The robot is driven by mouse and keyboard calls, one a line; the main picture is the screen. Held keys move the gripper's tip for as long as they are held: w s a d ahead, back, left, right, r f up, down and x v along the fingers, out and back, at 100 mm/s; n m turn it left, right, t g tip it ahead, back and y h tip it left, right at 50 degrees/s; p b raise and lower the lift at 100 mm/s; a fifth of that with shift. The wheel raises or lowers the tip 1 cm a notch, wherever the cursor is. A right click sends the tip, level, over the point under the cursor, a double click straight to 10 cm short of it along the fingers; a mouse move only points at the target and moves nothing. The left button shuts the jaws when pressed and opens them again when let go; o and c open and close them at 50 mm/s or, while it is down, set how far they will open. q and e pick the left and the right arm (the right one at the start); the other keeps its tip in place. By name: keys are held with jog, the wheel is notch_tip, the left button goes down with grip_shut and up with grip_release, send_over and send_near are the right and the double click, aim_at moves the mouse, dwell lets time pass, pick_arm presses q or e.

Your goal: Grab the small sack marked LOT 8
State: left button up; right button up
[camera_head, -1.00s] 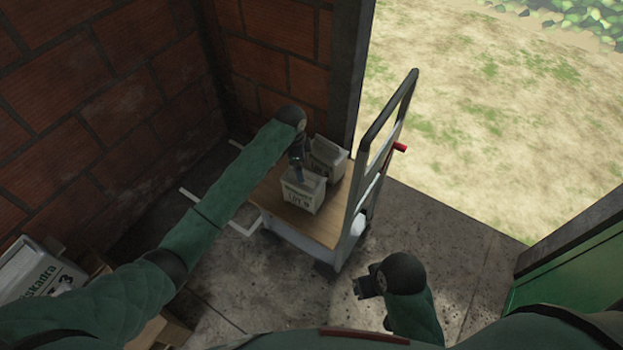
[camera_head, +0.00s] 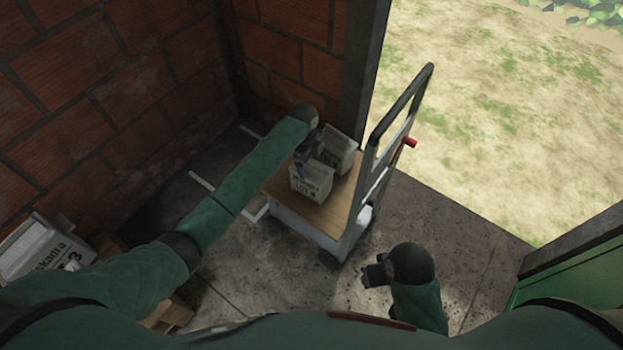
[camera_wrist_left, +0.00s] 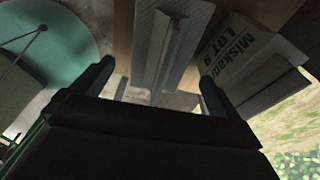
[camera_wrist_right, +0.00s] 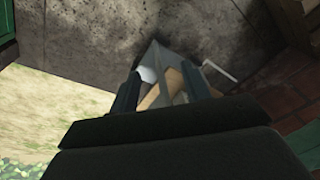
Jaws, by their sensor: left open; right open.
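Two small pale sacks stand on the trolley's wooden deck. The front sack (camera_head: 312,182) has dark print facing me, and its lot number is too small to read surely. The rear sack (camera_head: 342,150) is partly behind my gripper; the left wrist view shows a sack printed LOT 9 (camera_wrist_left: 240,55) at right. My left gripper (camera_head: 303,168) is open over the front sack. In the left wrist view, a sack top with a raised ridge (camera_wrist_left: 160,55) lies between the open fingers; contact cannot be told. My right gripper (camera_head: 368,274) is open, empty and away from the sacks.
The trolley deck (camera_head: 335,215) has a tall handle frame (camera_head: 395,115) on its right side. Brick walls (camera_head: 110,100) stand left and behind. A larger printed sack (camera_head: 40,248) lies at lower left. Concrete floor (camera_head: 460,240) is clear at right, with grass outside.

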aim_at(311, 166)
pick_arm(q)
notch_tip(311, 166, down, 4)
jog(key=shift+r+p, duration=0.15)
jog(key=shift+p, duration=0.4)
jog(key=shift+f, duration=0.4)
pick_arm(e)
notch_tip(311, 166, down, 6)
jog(key=w, duration=0.1)
jog(key=shift+w+a+f, duration=0.15)
jog(key=shift+w+f, duration=0.05)
jog(key=shift+w, duration=0.05)
pick_arm(q)
jog(key=shift+d, duration=0.1)
jog(key=c, duration=2.1)
